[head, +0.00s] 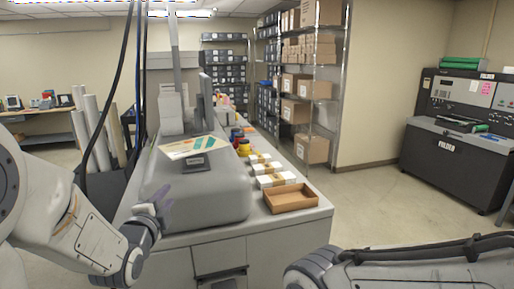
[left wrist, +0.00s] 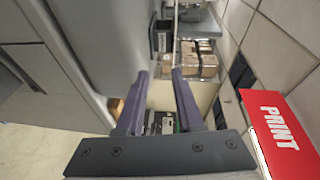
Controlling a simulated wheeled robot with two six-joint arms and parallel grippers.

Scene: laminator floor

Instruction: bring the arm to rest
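My left arm comes in from the left in the head view, with its wrist bent beside the grey machine cover (head: 205,195). The left gripper (head: 160,207) is up against the cover's near left side in the picture; I cannot tell whether it touches. In the left wrist view the two purple fingers of the left gripper (left wrist: 159,75) stand apart with nothing between them. My right arm crosses the bottom right of the head view. Its gripper is out of the frame.
An open cardboard tray (head: 291,198) lies on the counter's front right, near small white stacks (head: 276,180). Shelves with boxes (head: 305,110) stand behind. A black machine (head: 455,135) is at right, with clear floor before it. A red PRINT sign (left wrist: 282,135) shows in the wrist view.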

